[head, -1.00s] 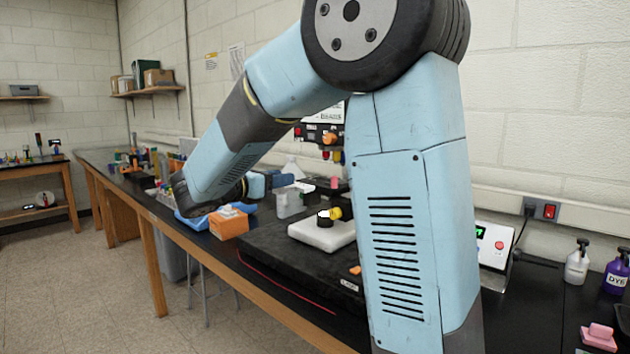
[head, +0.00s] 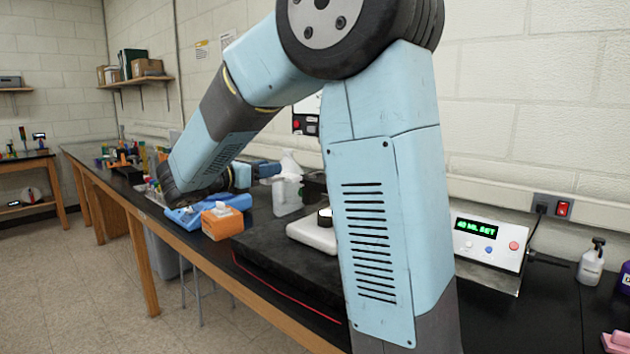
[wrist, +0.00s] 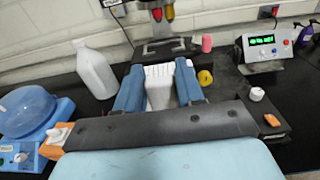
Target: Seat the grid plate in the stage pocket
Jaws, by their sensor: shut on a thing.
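My gripper (wrist: 160,72) has two blue fingers, closed on a white, ribbed-edged piece that appears to be the grid plate (wrist: 158,71). A smooth white part (wrist: 160,96) shows below it between the fingers; I cannot tell whether it belongs to the plate or lies beneath. In the head view my gripper (head: 267,171) shows only as a blue finger beyond my forearm, and the plate is hidden. A white block (head: 312,235) lies on a black slab (head: 270,255); I cannot make out the stage pocket.
A white jug (wrist: 96,70), blue round device (wrist: 30,110) and orange box (head: 222,221) stand left. A yellow piece (wrist: 205,78), white cylinder (wrist: 257,94) and orange piece (wrist: 271,120) lie right of the fingers. A control box (head: 488,240) stands farther right.

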